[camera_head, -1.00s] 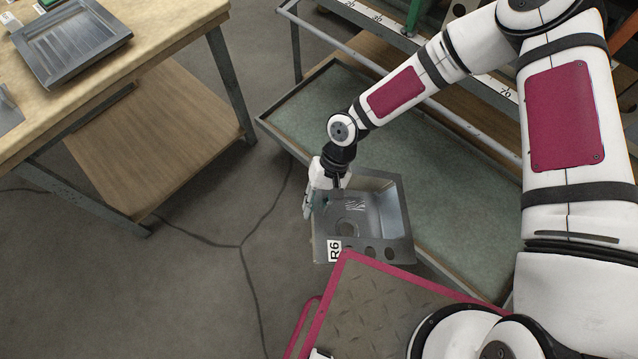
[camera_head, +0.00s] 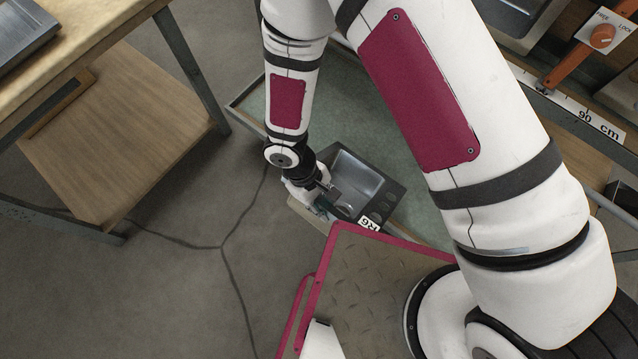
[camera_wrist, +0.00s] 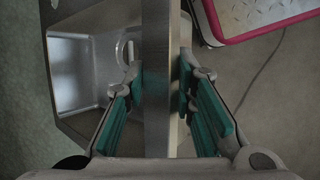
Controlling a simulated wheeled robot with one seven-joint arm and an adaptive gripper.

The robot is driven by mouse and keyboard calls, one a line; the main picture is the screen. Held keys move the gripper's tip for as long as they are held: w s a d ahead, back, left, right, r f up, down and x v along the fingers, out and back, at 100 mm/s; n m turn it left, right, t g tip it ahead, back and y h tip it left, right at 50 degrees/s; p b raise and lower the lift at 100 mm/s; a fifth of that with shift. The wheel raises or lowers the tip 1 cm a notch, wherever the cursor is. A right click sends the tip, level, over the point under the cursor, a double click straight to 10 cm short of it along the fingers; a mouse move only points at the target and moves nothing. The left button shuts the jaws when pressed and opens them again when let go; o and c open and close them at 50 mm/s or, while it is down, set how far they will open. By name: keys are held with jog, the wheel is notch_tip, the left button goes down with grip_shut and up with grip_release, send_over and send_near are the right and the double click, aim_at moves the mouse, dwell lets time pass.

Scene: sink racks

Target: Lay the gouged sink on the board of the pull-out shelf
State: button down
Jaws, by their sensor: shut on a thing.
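A grey metal sink (camera_head: 357,180) with an R6 label and round holes in its rim hangs from my gripper (camera_head: 325,203). My gripper is shut on one edge of it. In the wrist view, that metal edge (camera_wrist: 157,95) runs between the teal finger pads, with the basin (camera_wrist: 80,75) and drain to the left. No gouge can be made out clearly now. The sink is over the near side of the pull-out shelf's green board (camera_head: 335,105). I cannot tell whether it touches the board. My arm hides much of the shelf.
My pink-rimmed base plate is close below the sink. A wooden workbench (camera_head: 85,35) with another sink (camera_head: 25,35) and a lower shelf (camera_head: 120,140) stands at left. At right are an orange FREE/LOCK lever (camera_head: 585,50) and a centimetre scale (camera_head: 585,120). Floor between is clear.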

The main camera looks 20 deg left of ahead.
jog(key=shift+w, duration=0.1)
jog(key=shift+t+b, duration=0.3)
jog(key=shift+b, duration=0.1)
